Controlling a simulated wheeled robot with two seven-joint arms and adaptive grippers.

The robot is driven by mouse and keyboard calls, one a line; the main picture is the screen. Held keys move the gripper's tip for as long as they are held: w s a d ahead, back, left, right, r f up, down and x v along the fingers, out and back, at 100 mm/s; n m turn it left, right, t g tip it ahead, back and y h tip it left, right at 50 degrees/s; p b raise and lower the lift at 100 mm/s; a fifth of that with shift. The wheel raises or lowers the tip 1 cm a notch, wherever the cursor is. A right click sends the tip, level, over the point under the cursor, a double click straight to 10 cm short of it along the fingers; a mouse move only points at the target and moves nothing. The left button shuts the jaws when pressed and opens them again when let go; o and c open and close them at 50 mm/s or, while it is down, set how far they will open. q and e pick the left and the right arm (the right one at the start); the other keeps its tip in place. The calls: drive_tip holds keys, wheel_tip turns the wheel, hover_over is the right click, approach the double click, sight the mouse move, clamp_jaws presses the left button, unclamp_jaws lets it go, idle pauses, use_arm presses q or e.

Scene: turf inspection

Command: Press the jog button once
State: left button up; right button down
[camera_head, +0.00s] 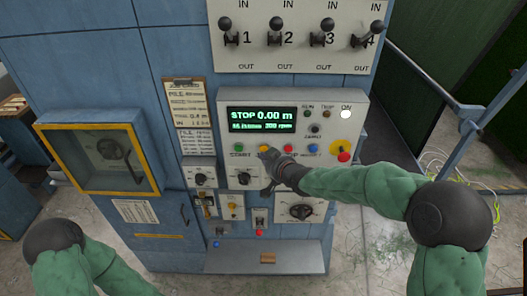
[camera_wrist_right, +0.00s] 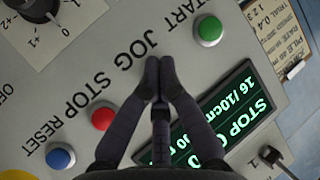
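The control panel (camera_head: 335,180) has a row of buttons under a display (camera_head: 262,119) reading STOP 0.00 m. The yellow button (camera_head: 264,148) sits between a green button (camera_head: 238,148) and a red button (camera_head: 287,149). In the right wrist view the green START button (camera_wrist_right: 208,30) and red STOP button (camera_wrist_right: 103,118) flank the JOG label (camera_wrist_right: 137,55). My right gripper (camera_head: 268,158) is at the yellow button; its fingertips (camera_wrist_right: 160,66) are together and empty, hiding the jog button in the wrist view. I cannot tell whether they touch it. My left gripper is out of view.
A blue button (camera_head: 312,149) and a red mushroom button (camera_head: 344,157) on yellow are to the right. Knobs (camera_head: 244,178) and switches sit below the row. Several levers (camera_head: 275,24) stand above. A yellow-framed box (camera_head: 98,159) is at left.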

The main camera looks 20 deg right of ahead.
drive_tip(key=s+b, duration=0.1)
drive_tip(key=s, duration=0.1)
drive_tip(key=s+a, duration=0.1)
drive_tip(key=s, duration=0.2)
drive_tip(key=shift+a+b, duration=0.2)
drive_tip(key=shift+b, duration=0.2)
drive_tip(key=shift+w, duration=0.1)
idle(0.7)
drive_tip(key=s+a+f+g+b, duration=0.1)
drive_tip(key=s+f+g+b, duration=0.2)
drive_tip(key=f, duration=0.9)
drive_tip(key=s+a+f+m+g+b, duration=0.15)
drive_tip(key=f+b, duration=0.35)
drive_tip(key=f, duration=0.6)
drive_tip(key=s+a+f+g+b, duration=0.1)
drive_tip(key=s+f+b, duration=0.3)
drive_tip(key=f, duration=0.8)
drive_tip(key=s+a+f+g+b, duration=0.2)
drive_tip(key=s+f+b, duration=0.4)
drive_tip(key=s+f, duration=0.4)
drive_tip(key=s+a+f+m+g+b, duration=0.1)
drive_tip(key=s+f+g+b, duration=0.4)
drive_tip(key=s+f, duration=0.5)
wheel_tip(320, 180, down, 10)
drive_tip(key=shift+s+a+r+y+b, duration=0.1)
drive_tip(key=shift+s+a+y+b, duration=0.25)
drive_tip(key=shift+b, duration=0.45)
